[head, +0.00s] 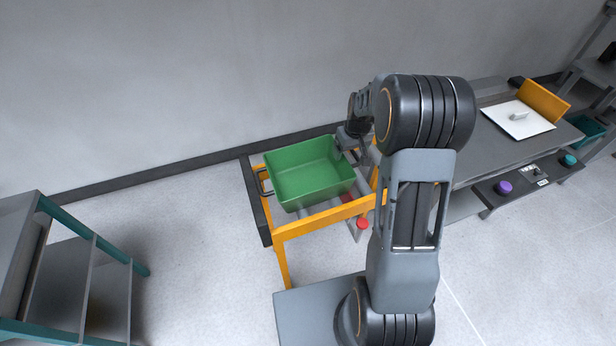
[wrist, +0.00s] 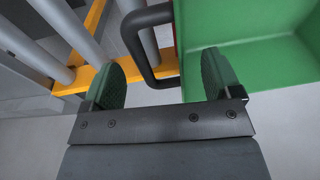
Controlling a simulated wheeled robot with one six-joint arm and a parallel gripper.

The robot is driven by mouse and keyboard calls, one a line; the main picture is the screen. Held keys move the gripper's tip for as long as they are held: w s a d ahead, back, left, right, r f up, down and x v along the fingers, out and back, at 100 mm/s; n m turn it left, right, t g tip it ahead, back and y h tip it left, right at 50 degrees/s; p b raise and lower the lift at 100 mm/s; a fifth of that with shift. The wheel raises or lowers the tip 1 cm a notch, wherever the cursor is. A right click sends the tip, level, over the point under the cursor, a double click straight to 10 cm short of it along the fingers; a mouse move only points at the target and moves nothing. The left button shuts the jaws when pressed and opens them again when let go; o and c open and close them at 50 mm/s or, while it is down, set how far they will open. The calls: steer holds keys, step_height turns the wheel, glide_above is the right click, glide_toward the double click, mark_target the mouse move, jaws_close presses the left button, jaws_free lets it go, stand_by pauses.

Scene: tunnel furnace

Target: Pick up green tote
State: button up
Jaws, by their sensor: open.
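The green tote (head: 305,175) is an open, empty-looking box on an orange-framed roller stand. One dark handle (head: 262,184) shows on its left side. My gripper (head: 350,142) is at the tote's right rim, partly hidden by my arm. In the wrist view the tote (wrist: 275,62) fills the upper right. My gripper (wrist: 160,75) is open there, with a dark C-shaped handle (wrist: 138,45) of the tote between its two green finger pads. The right pad overlaps the tote's wall in the picture and the left pad is outside the handle. I cannot tell whether either pad touches.
The stand's orange frame (head: 325,219) and rollers (wrist: 62,30) lie under and beside the tote. A red button (head: 362,223) is at its front. A grey workbench (head: 478,150) stands to the right, and a shelf unit (head: 75,285) at lower left. Floor between shelf and stand is clear.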

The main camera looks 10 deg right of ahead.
steer(key=shift+w+f, duration=0.15)
steer(key=shift+f, duration=0.6)
steer(key=shift+w+f, duration=0.1)
steer(key=shift+f, duration=0.6)
steer(key=shift+f, duration=0.25)
steer(key=c, duration=1.4)
steer(key=shift+c, duration=0.2)
steer(key=shift+r, duration=0.15)
